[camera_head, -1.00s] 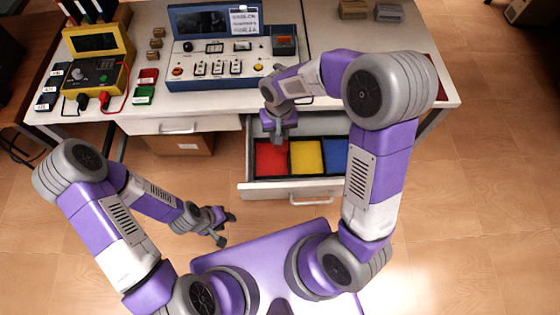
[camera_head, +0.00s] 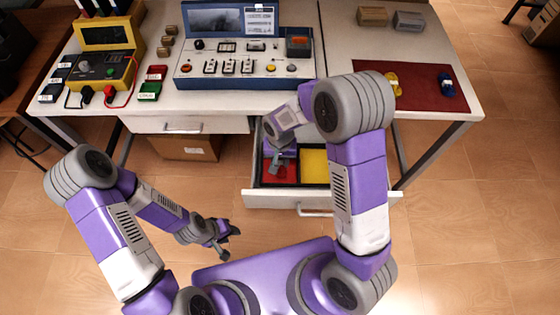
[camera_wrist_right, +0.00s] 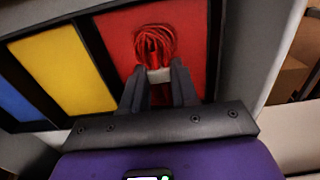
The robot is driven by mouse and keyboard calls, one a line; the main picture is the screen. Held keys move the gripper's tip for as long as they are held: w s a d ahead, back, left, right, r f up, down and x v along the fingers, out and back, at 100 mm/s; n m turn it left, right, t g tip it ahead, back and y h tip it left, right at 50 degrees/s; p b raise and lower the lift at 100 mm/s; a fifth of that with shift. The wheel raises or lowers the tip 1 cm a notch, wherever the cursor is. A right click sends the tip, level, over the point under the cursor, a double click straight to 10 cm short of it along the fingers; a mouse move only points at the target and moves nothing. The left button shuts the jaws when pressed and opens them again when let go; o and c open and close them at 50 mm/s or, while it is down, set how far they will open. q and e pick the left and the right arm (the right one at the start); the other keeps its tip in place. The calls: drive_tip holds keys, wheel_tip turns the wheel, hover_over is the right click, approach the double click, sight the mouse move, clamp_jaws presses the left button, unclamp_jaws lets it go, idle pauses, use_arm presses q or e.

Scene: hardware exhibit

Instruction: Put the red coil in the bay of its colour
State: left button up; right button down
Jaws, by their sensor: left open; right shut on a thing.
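The red coil (camera_wrist_right: 154,42) is a looped bundle with a white band, seen in the right wrist view. My right gripper (camera_wrist_right: 157,76) is shut on it at the band. The coil is over the red bay (camera_wrist_right: 196,28) of the open drawer; I cannot tell whether it touches the floor of the bay. In the head view my right gripper (camera_head: 278,165) reaches down into the red bay (camera_head: 291,175), and the coil cannot be made out there. My left gripper (camera_head: 229,241) is open and empty, off to the left in front of the desk.
The yellow bay (camera_head: 314,164) is beside the red one; the blue bay (camera_wrist_right: 17,102) shows in the wrist view. A yellow coil (camera_head: 394,84) and a blue coil (camera_head: 447,86) lie on a dark red mat (camera_head: 420,76). A control console (camera_head: 240,70) stands behind the drawer.

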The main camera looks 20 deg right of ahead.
sight(280, 163)
drive_tip(key=shift+f, duration=0.15)
drive_tip(key=c, duration=0.9)
unclamp_jaws()
drive_tip(key=shift+o, duration=0.2)
drive_tip(key=shift+r, duration=0.4)
wheel_tip(280, 163, up, 12)
drive_tip(key=p, duration=0.4)
drive_tip(key=shift+f, duration=0.15)
